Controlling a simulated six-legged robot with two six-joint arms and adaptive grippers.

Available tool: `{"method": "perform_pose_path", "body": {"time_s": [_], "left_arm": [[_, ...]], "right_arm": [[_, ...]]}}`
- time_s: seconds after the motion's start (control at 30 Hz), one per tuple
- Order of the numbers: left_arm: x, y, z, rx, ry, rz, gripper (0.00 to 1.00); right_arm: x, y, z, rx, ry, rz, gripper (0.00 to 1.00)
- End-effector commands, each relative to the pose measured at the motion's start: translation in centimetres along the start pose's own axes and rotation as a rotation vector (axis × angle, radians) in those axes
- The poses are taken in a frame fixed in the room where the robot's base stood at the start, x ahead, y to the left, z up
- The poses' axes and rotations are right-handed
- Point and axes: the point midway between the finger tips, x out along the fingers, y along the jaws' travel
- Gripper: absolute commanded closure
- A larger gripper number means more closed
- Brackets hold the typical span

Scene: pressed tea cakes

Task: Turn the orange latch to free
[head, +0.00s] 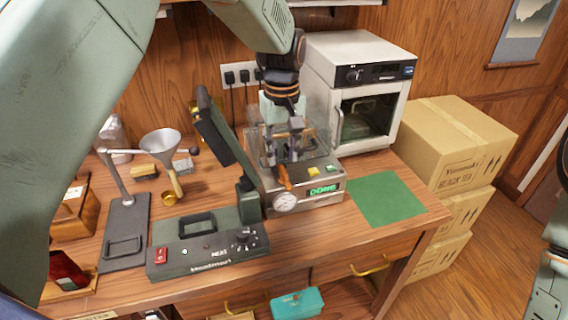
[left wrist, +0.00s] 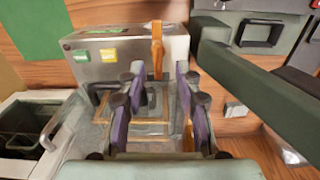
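The orange latch (head: 284,177) is a narrow handle on the front of a metal pressing machine (head: 318,196) with a round gauge and a green display reading "DONE". In the left wrist view the latch (left wrist: 157,48) points up the picture, in line with the gap between my fingertips. My left gripper (head: 295,148) reaches down over the machine, just behind the latch. In the left wrist view its two purple-sided fingers (left wrist: 160,72) are apart, with no contact on the latch visible. My right gripper is not in view.
A dark green heat sealer (head: 205,248) with a raised arm stands left of the machine. A white oven (head: 358,88) stands behind right. A green mat (head: 384,199) lies bare on the right. A funnel stand (head: 128,215) is at left; cardboard boxes (head: 455,145) stand beyond the table.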

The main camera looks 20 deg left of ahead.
Motion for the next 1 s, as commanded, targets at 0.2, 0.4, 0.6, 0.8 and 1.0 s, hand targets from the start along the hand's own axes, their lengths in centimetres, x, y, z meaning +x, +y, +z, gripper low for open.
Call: {"method": "perform_pose_path", "body": {"time_s": [0.2,0.4,0.6,0.8,1.0], "left_arm": [[3.3,0.0,0.1,0.0,-0.002,-0.001,0.66],[4.6,0.2,-0.1,0.0,0.001,0.0,0.66],[4.7,0.3,-0.2,0.0,0.001,0.001,0.66],[4.7,0.3,-0.3,0.0,0.001,0.0,0.77],[4.7,0.3,-0.3,0.0,0.001,0.001,0.94]], "right_arm": [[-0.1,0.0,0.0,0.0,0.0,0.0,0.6],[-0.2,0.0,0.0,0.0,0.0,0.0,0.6],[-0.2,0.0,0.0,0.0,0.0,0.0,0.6],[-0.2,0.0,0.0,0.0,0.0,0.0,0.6],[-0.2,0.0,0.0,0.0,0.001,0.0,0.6]]}}
